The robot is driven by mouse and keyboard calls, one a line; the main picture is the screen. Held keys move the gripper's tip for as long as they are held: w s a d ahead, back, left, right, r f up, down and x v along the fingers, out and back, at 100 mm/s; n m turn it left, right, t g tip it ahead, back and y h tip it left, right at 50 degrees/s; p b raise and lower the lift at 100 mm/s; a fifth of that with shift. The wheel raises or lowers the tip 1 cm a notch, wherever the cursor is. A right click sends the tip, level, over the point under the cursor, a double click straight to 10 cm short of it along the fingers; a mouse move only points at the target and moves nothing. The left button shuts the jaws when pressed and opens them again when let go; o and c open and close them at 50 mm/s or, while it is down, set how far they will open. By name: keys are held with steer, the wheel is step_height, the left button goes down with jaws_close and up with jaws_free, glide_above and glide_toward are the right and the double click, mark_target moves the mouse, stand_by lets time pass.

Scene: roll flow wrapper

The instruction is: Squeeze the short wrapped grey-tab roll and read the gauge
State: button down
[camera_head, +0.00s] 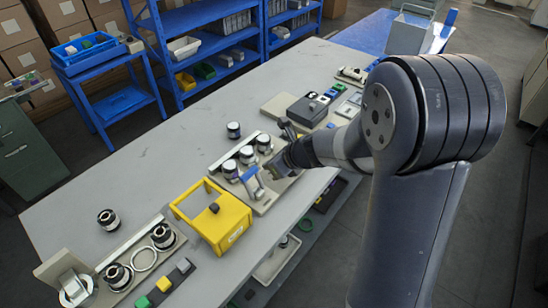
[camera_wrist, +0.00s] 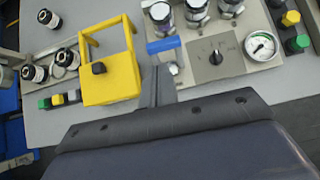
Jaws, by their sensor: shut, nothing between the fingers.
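My gripper (camera_wrist: 157,85) is shut and empty, low over the front of the middle station, just in front of a blue-barred lever (camera_wrist: 164,45). I cannot tell whether it touches the lever. The lever also shows in the head view (camera_head: 251,175). The round white gauge (camera_wrist: 260,45) is on the station's plate, right of a black knob (camera_wrist: 215,57); its reading is too small to make out. Three white-and-black rolls (camera_head: 247,155) stand in a row on this station. No grey tab can be made out, so I cannot tell which roll is the short wrapped one.
A yellow open-framed box (camera_head: 226,227) stands left of the station. Further left are a second station with rolls (camera_head: 117,275) and coloured buttons (camera_head: 164,284), and a lone roll (camera_head: 108,219). Another roll (camera_head: 233,130) stands behind the middle row.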

steer(key=shift+s+d+r, duration=0.2)
steer(key=shift+d+r, duration=0.05)
steer(key=shift+r, duration=0.35)
steer(key=shift+s+d+r, duration=0.15)
steer(key=shift+d+r, duration=0.05)
steer(key=shift+r, duration=0.4)
step_height(320, 180, down, 12)
steer(key=w+a+t+y+b, duration=0.1)
steer(key=b, duration=0.8)
steer(key=shift+w+a+f+y, duration=0.2)
steer(key=shift+a+f+y, duration=0.05)
steer(key=shift+a+y, duration=0.05)
steer(key=shift+s+r, duration=0.1)
steer(key=shift+r, duration=0.15)
